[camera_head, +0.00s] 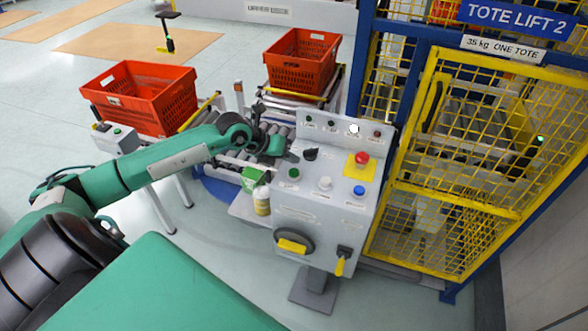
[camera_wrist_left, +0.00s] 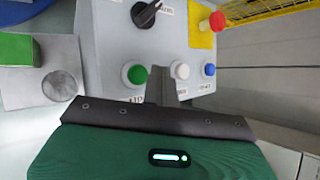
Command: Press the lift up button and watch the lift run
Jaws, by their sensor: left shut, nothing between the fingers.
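The grey control panel (camera_head: 318,213) stands beside the lift cage. Its sloping face carries a green button (camera_head: 293,173), a white button (camera_head: 324,183), a blue button (camera_head: 359,190), a black selector knob (camera_head: 311,154) and a red mushroom button (camera_head: 362,158) on a yellow plate. My left gripper (camera_head: 292,157) is shut and empty, over the panel's left edge near the green button. In the left wrist view its fingertips (camera_wrist_left: 164,88) appear between the green button (camera_wrist_left: 135,73) and the white button (camera_wrist_left: 179,71). The small labels are partly hidden or unreadable. My right gripper is out of view.
The yellow mesh lift cage (camera_head: 470,150) rises right of the panel, with a green light (camera_head: 540,138) on it. Two orange totes (camera_head: 140,98) (camera_head: 300,60) sit on conveyors behind. A small bottle (camera_head: 262,201) and green box (camera_head: 253,178) stand left of the panel.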

